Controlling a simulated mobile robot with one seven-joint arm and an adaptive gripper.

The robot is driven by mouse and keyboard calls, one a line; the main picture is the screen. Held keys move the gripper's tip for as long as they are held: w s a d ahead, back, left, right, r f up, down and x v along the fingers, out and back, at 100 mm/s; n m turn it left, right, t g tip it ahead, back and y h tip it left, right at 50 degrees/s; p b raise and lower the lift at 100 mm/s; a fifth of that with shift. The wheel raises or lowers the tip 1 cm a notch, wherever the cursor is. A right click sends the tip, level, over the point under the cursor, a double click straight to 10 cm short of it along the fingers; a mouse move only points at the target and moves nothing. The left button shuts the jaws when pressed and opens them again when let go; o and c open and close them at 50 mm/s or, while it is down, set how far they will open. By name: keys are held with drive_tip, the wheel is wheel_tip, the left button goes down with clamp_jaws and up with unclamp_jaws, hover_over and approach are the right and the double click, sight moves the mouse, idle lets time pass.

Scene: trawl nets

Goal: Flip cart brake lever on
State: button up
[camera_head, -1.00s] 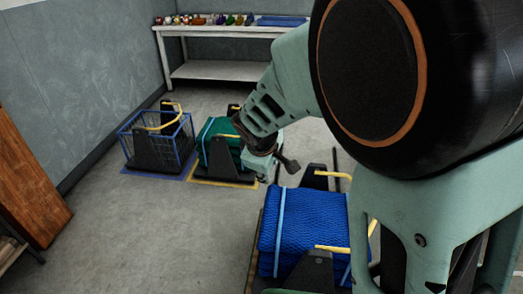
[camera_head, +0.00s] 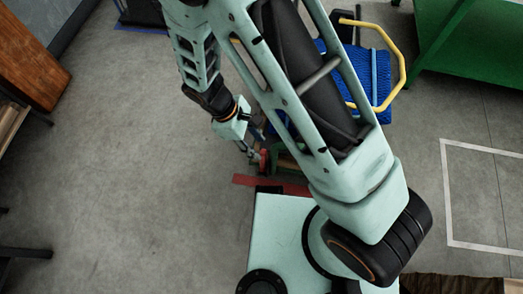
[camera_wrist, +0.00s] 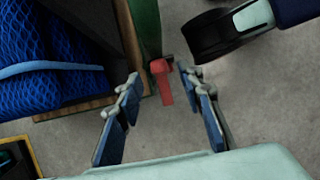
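The red brake lever (camera_wrist: 162,82) sticks out from a green part (camera_wrist: 147,30) at the cart's corner in the wrist view. The red piece beside my gripper in the head view (camera_head: 264,160) appears to be the same lever. The cart's wooden edge (camera_wrist: 75,108) and the blue net bundle (camera_wrist: 45,65) on it lie to the left in the wrist view. My gripper (camera_wrist: 163,84) is open, with one blue-padded finger on each side of the lever in the picture. I cannot tell its depth or any contact. In the head view my gripper (camera_head: 252,151) is partly hidden.
A yellow handle (camera_head: 401,65) rises over the blue net bundle (camera_head: 372,75), partly hidden by my arm. A red strip (camera_head: 245,180) lies on the floor near my base. A green table (camera_head: 470,45) stands at the upper right.

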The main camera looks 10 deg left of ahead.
sight(261, 151)
drive_tip(key=b+x, duration=0.1)
drive_tip(key=x, duration=0.3)
drive_tip(key=shift+d+f, duration=0.1)
drive_tip(key=shift+f, duration=0.3)
clamp_jaws()
